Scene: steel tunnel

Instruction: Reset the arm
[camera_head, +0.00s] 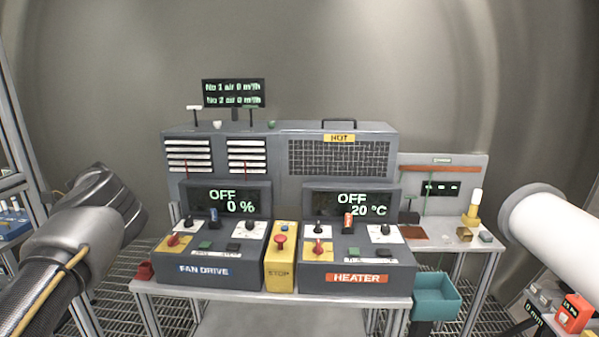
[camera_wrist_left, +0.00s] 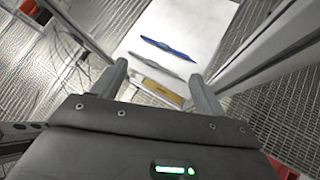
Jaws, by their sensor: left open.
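My left arm comes in from the left in the head view, and its gripper is not clearly visible there. In the left wrist view my left gripper (camera_wrist_left: 158,85) is open and empty, its two grey fingers apart. Beyond the fingers is a white surface (camera_wrist_left: 195,25) with a blue pen-like item (camera_wrist_left: 166,48), a grey pen-like item (camera_wrist_left: 156,66) and a yellow strip (camera_wrist_left: 162,90). My right gripper is not in view; a white cylindrical shape at the right edge of the head view shows no fingers.
A table (camera_head: 240,312) holds the fan drive box (camera_head: 215,268), a yellow stop box (camera_head: 280,268) and the heater box (camera_head: 357,277). A teal bin (camera_head: 436,298) hangs at its right. A metal rack (camera_head: 22,130) stands at the left. Grated floor (camera_head: 122,310) shows between table and rack.

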